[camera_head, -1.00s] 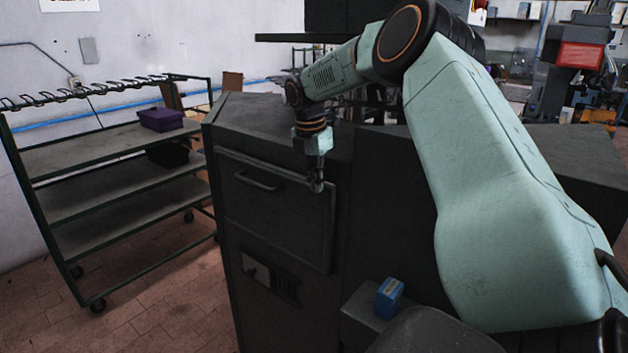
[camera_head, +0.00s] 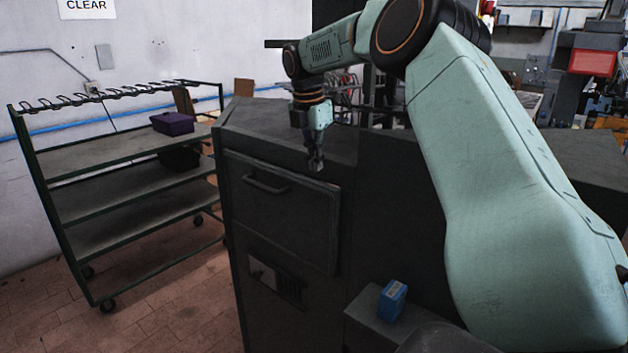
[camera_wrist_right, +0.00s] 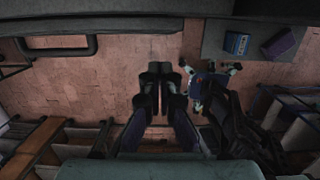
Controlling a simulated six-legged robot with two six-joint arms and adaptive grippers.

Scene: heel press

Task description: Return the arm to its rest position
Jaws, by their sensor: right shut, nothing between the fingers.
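My right arm reaches in from the right in the head view. Its right gripper (camera_head: 315,162) points down in front of the upper part of the dark cabinet (camera_head: 285,215), with no object in it. In the right wrist view the right gripper (camera_wrist_right: 160,75) has its fingers close together over the brick floor. The cabinet's bar handle (camera_head: 266,183) is left of the gripper and shows at the upper left of the wrist view (camera_wrist_right: 58,50). My left gripper is not in view.
A blue box (camera_head: 392,300) sits on a low dark ledge (camera_head: 365,318) at the cabinet's front. A shelf cart (camera_head: 125,200) with a purple bin (camera_head: 172,123) stands at the left. Brick floor (camera_head: 170,310) is clear between cart and cabinet.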

